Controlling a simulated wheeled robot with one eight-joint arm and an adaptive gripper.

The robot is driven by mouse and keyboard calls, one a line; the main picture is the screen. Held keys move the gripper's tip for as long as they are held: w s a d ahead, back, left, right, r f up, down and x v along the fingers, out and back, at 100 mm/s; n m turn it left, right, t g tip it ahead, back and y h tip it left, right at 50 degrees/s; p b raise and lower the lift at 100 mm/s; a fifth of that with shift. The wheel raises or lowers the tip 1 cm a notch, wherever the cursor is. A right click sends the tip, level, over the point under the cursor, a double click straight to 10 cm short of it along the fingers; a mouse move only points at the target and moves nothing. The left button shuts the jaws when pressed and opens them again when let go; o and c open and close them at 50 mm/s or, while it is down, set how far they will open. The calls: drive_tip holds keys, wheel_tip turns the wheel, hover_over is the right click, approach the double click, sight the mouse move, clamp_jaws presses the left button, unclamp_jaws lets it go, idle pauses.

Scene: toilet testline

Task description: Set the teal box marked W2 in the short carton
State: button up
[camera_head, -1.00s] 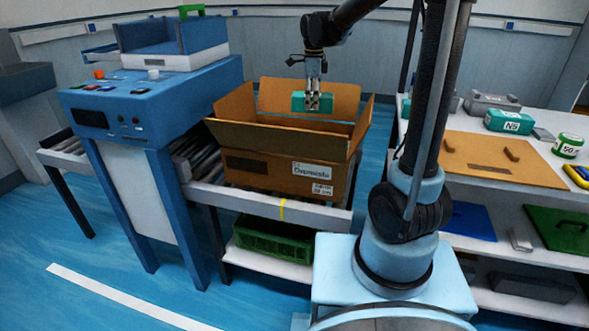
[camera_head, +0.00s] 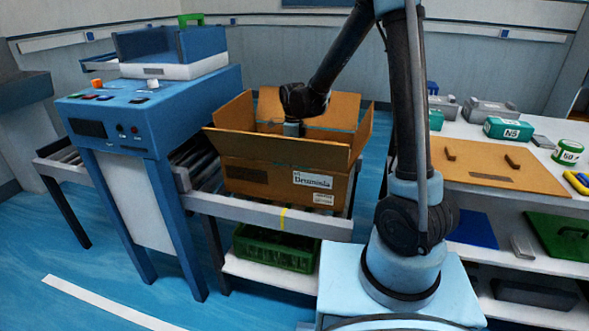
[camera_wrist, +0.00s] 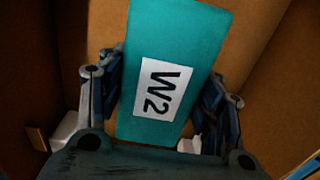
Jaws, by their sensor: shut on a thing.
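The teal box marked W2 (camera_wrist: 175,75) fills the middle of the wrist view, with its white label facing the camera. My gripper (camera_wrist: 165,105) is shut on it, one finger on each side. Brown carton walls surround it in that view. In the head view the short carton (camera_head: 265,178) stands open on the roller conveyor, flaps spread outward. My wrist reaches down into the carton there, and the near wall and flap hide the fingers and the teal box. I cannot tell whether the box touches the carton floor.
A blue machine (camera_head: 150,120) with buttons stands left of the carton. On the right, a white shelf unit holds a teal box marked N5 (camera_head: 508,129), a brown board (camera_head: 490,165) and a green-white round container (camera_head: 567,152). A green crate (camera_head: 275,248) sits below the conveyor.

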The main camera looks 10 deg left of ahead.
drive_tip(key=shift+f, duration=2.25)
drive_tip(key=o, duration=1.3)
wheel_tip(320, 180, up, 12)
drive_tip(key=shift+r, duration=0.1)
